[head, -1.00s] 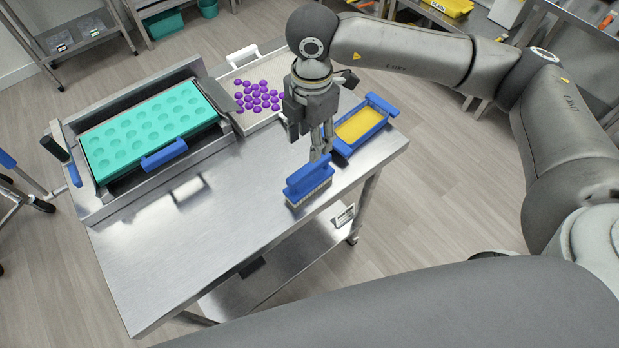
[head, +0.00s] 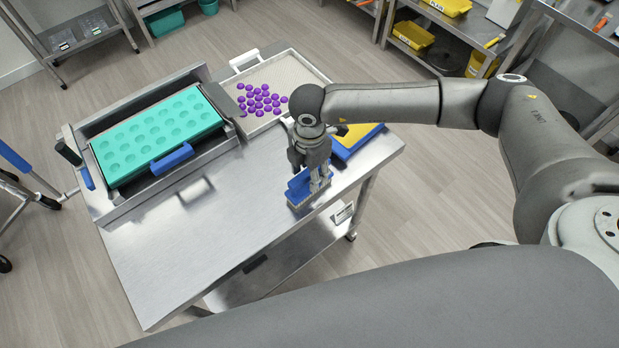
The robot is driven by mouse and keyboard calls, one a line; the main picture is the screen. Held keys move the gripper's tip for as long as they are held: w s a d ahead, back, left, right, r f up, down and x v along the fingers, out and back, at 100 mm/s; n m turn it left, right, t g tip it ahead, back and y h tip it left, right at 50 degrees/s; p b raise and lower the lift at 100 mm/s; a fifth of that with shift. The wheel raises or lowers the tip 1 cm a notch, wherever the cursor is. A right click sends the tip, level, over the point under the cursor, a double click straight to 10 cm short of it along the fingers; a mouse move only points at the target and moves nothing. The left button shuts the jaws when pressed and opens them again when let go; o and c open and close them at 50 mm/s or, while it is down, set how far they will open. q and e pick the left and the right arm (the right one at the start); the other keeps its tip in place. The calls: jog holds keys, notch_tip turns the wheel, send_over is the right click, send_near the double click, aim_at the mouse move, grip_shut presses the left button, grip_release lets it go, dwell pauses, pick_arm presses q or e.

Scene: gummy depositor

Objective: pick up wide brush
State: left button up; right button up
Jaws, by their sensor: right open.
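The wide brush (head: 298,189), with a blue handle and pale bristles, stands on the steel table (head: 200,255) near its right front edge. My right gripper (head: 318,186) points down at the brush's handle, with its fingers at the handle's right part and covering some of it. The gripper is open; whether a finger touches the handle cannot be told. My left gripper is not in view.
A teal mould (head: 150,130) with a blue handle sits in the depositor at left. Behind are a tray (head: 290,70) with purple gummies and a blue-rimmed yellow tray (head: 362,138), partly hidden by my arm. The table's front middle is clear.

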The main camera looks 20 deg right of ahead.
grip_shut()
jog(key=shift+r, duration=0.1)
dwell(0.5)
jog(key=shift+r+b, duration=0.4)
jog(key=shift+b, duration=0.35)
jog(key=s+a+r+b, duration=0.1)
jog(key=s+r+b, duration=0.5)
jog(key=s+r, duration=0.6)
jog(key=shift+s+b, duration=0.4)
jog(key=shift+s, duration=0.6)
